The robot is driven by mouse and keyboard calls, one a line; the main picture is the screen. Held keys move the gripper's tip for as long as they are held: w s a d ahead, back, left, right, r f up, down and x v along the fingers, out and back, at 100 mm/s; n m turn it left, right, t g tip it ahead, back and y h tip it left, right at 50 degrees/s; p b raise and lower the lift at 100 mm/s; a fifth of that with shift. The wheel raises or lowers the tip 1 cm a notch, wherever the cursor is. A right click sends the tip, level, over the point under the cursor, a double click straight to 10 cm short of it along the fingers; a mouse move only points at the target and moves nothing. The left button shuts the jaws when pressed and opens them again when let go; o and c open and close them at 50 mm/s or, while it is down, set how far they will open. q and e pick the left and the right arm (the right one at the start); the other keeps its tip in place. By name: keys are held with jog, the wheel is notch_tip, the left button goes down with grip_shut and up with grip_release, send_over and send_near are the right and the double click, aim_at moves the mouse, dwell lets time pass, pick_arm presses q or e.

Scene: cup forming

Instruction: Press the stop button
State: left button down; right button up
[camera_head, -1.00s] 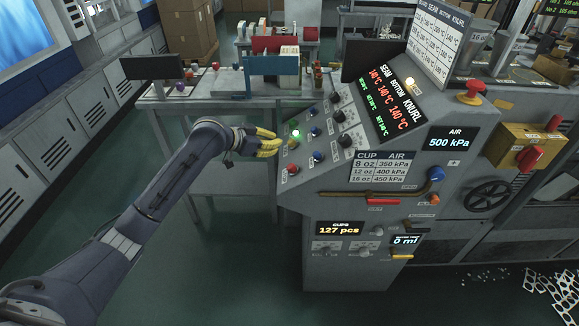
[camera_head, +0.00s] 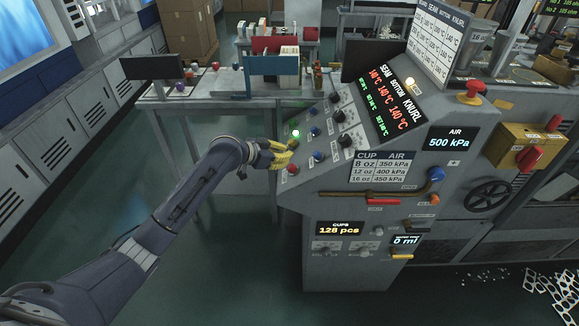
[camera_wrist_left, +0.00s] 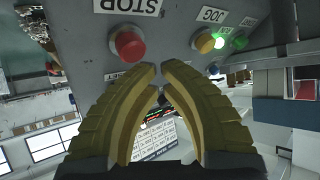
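The red stop button (camera_head: 293,169) is on the lower left of the machine's sloped control panel (camera_head: 335,175). In the left wrist view the red stop button (camera_wrist_left: 130,44) stands out under a STOP label (camera_wrist_left: 128,5). My left gripper (camera_head: 290,151) has yellow fingers and is just above and left of the stop button in the head view. In the left wrist view my left gripper's fingertips (camera_wrist_left: 161,67) nearly meet, with a thin gap and nothing between them. They sit slightly right of and below the red button in that picture. Contact is not visible. My right gripper is out of view.
A yellow button (camera_wrist_left: 204,42) and a green one (camera_wrist_left: 239,42) are near the stop button, by a JOG label. A lit green button (camera_head: 295,133) and several knobs share the panel. A table (camera_head: 220,92) stands behind. The floor left of the machine is clear.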

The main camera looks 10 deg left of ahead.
pick_arm(q)
jog(key=shift+d+f, duration=0.1)
jog(key=shift+f, duration=0.05)
dwell(1.3)
jog(key=shift+d+f, duration=0.15)
jog(key=shift+f, duration=0.05)
jog(key=shift+w+d+f, duration=0.1)
jog(key=shift+d+f, duration=0.2)
jog(key=shift+f, duration=0.15)
dwell(1.1)
jog(key=shift+a+r, duration=0.55)
jog(key=shift+r, duration=0.25)
jog(key=shift+s+a+r, duration=0.2)
jog(key=shift+a+r, duration=0.5)
jog(key=shift+r, duration=0.3)
jog(key=shift+s+a+r, duration=0.2)
jog(key=shift+a+r, duration=0.5)
jog(key=shift+r, duration=0.3)
